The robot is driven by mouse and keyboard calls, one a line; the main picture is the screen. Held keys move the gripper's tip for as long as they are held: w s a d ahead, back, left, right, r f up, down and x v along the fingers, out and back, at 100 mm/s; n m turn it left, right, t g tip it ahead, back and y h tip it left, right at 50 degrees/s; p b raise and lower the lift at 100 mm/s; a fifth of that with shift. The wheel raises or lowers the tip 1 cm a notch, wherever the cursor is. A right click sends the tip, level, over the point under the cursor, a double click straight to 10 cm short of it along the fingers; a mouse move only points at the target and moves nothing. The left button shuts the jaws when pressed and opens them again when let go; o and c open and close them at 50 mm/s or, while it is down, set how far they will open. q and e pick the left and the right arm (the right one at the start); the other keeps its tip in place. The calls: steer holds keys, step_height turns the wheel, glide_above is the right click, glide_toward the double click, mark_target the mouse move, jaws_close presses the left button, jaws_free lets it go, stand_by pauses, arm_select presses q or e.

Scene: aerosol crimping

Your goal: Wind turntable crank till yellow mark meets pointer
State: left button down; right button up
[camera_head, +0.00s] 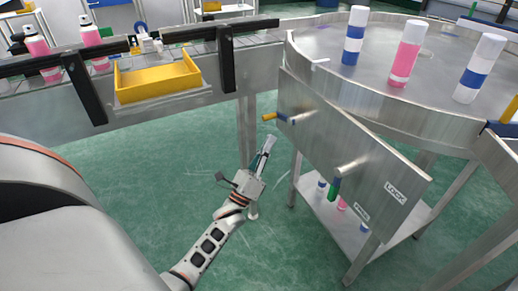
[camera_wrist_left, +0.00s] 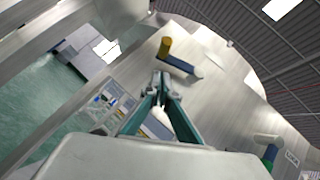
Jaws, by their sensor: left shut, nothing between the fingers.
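The round steel turntable (camera_head: 375,73) is at the right in the head view. Its crank (camera_head: 282,117) has a blue arm and a yellow grip, sticking out from the front panel (camera_head: 350,143). The crank also shows ahead of the fingers in the left wrist view (camera_wrist_left: 165,48). My left gripper (camera_head: 268,142) is shut and empty, a little below the crank and apart from it; it also shows in the wrist view (camera_wrist_left: 161,80). A yellow piece (camera_head: 511,109) shows at the right edge; I cannot tell whether it is the mark. No pointer is clearly visible.
A green-gripped handle (camera_head: 335,187) near a LOCK label (camera_head: 395,191) sticks out lower on the panel. Several cans, including a pink one (camera_head: 406,55), stand on the turntable. A yellow bin (camera_head: 158,81) hangs on the conveyor at left. Green floor (camera_head: 150,150) lies open between.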

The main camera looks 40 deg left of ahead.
mark_target(282, 119)
arm_select(q)
steer(key=r, duration=0.1)
steer(key=a+r, duration=0.2)
steer(key=shift+w+r+p, duration=0.1)
steer(key=shift+w+p, duration=0.25)
steer(key=shift+p, duration=0.05)
arm_select(e)
steer(key=shift+s+d+f+h, duration=0.3)
steer(key=shift+s+d, duration=0.05)
steer(key=shift+d, duration=0.35)
steer(key=shift+f, duration=0.1)
